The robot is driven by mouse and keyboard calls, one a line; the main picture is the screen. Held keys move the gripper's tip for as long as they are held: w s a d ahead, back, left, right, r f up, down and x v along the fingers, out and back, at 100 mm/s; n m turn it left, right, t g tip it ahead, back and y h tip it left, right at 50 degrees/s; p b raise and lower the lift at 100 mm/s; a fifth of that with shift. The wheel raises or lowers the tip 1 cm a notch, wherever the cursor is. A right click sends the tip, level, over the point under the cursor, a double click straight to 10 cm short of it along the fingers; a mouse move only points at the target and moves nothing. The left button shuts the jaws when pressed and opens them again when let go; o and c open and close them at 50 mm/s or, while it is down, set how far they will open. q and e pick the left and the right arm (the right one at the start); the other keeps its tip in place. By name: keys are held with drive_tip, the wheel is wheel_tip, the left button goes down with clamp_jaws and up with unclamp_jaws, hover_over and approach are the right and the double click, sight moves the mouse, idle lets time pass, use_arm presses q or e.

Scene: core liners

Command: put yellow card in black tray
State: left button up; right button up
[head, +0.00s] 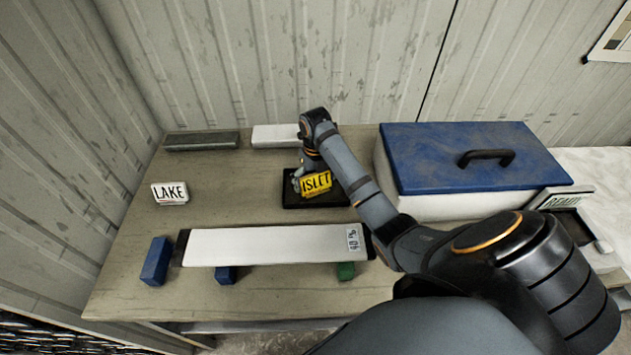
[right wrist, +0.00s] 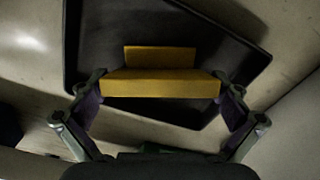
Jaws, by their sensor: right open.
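The yellow card (head: 316,183), printed ISLET, is at the black tray (head: 289,201) in the middle of the bench. In the right wrist view the card (right wrist: 160,84) appears from above as a yellow bar with a foot, over the tray floor (right wrist: 105,30). My right gripper (head: 305,178) is just behind the card, partly hidden by it. In the right wrist view its open fingers (right wrist: 160,82) lie at the two ends of the card. I cannot tell whether the card's base touches the tray floor. My left gripper is not in view.
A white LAKE card (head: 170,193) stands at left. A long white board (head: 265,246) lies in front, near blue blocks (head: 156,261) and a green block (head: 346,271). A blue-lidded box (head: 440,150) stands right of the tray. Grey (head: 202,141) and white bars (head: 275,136) lie behind.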

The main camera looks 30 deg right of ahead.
sight(316, 177)
drive_tip(key=shift+r, duration=0.1)
wheel_tip(316, 177, up, 5)
drive_tip(key=shift+f, duration=0.15)
wheel_tip(316, 177, up, 8)
drive_tip(key=p, duration=0.7)
drive_tip(key=shift+f+p, duration=0.25)
drive_tip(key=shift+p, duration=0.05)
